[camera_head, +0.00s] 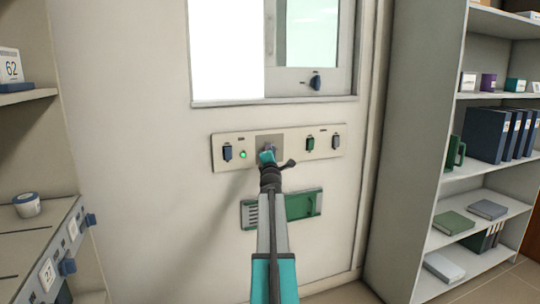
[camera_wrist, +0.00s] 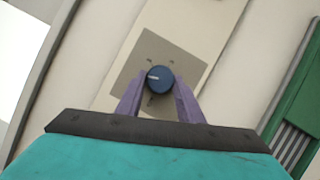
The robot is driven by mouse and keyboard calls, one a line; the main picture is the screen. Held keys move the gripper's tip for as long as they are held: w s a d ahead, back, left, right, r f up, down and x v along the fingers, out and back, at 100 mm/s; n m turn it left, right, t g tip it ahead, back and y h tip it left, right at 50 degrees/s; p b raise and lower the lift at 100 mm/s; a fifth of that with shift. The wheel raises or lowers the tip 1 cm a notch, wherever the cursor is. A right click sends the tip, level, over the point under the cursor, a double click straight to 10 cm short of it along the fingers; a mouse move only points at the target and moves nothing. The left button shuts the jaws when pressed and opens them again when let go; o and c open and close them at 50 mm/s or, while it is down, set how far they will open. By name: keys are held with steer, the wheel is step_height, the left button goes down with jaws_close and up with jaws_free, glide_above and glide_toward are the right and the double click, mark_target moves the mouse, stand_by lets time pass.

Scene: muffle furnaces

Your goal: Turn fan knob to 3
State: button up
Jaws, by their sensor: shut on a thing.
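The fan knob (camera_wrist: 159,78) is a round dark blue dial with a white pointer mark, on a grey square plate (camera_wrist: 127,78) with small dark marks around it. In the wrist view the pointer points left; the marks are too small to read. My gripper (camera_wrist: 159,92) has its two purple fingers on either side of the knob and is shut on it. In the head view my gripper (camera_head: 268,148) reaches the middle of the wall panel (camera_head: 297,143) and hides the knob.
The panel also bears a blue switch (camera_head: 227,152), a lit green lamp (camera_head: 243,155) and a green switch (camera_head: 310,144). A green and grey unit (camera_head: 303,205) is below. A window is above. Shelves (camera_head: 420,150) stand at right, a counter (camera_head: 30,235) at left.

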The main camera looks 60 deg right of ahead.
steer(key=shift+s+d+r+m+t+y+p, duration=0.2)
steer(key=shift+m+y+p, duration=1.25)
steer(key=shift+m+p, duration=1.25)
steer(key=shift+w+d+r+m+y+p, duration=0.1)
steer(key=shift+r+m+y+p, duration=0.25)
steer(key=shift+m+y+p, duration=2.15)
steer(key=shift+s+d+r+m+t+y+p, duration=0.25)
steer(key=shift+m+p, duration=1.4)
steer(key=shift+m, duration=2.25)
steer(key=shift+w+a, duration=0.1)
steer(key=shift+a, duration=0.05)
steer(key=o, duration=1.1)
steer(key=shift+c, duration=0.2)
